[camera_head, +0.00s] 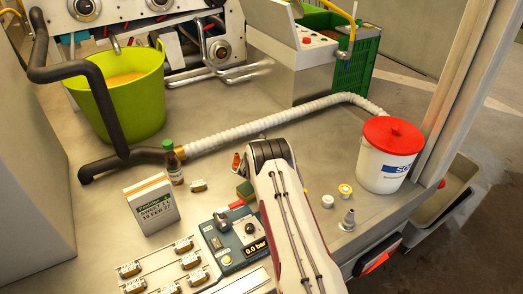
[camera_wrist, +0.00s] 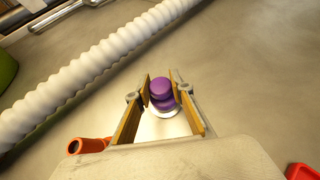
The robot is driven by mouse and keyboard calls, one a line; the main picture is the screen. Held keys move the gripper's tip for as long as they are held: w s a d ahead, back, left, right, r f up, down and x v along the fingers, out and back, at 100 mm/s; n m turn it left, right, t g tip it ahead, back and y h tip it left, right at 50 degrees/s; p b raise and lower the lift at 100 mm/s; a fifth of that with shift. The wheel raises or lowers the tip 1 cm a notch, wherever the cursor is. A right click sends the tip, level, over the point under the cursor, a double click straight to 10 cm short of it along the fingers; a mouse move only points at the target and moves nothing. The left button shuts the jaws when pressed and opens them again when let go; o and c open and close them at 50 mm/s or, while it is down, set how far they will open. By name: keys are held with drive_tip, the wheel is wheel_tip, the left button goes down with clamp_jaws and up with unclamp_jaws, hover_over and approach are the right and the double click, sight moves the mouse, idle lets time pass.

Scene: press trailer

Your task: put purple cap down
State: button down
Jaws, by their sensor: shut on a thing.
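The purple cap (camera_wrist: 160,90) shows in the wrist view as a rounded, stepped purple piece between the two flat fingers of my gripper (camera_wrist: 160,88). My gripper is shut on it. A pale, shiny round rim (camera_wrist: 170,112) shows just below the cap; I cannot tell whether it belongs to the cap. I cannot tell whether the cap touches the grey surface (camera_wrist: 235,75). In the head view my arm hides both the gripper and the cap.
A white ribbed hose (camera_head: 265,124) runs behind my arm, left of the gripper in the wrist view (camera_wrist: 80,75). A red-lidded white bucket (camera_head: 385,165), small caps (camera_head: 345,190) and a metal nozzle (camera_head: 347,221) stand right. A brown bottle (camera_head: 174,168) stands left. An orange-red piece (camera_wrist: 90,145) lies near the gripper.

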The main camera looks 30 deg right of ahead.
drive_tip(key=c, duration=1.8)
unclamp_jaws()
drive_tip(key=shift+f, duration=0.15)
drive_tip(key=shift+o, duration=0.2)
drive_tip(key=shift+r, duration=0.2)
drive_tip(key=v, duration=1.2)
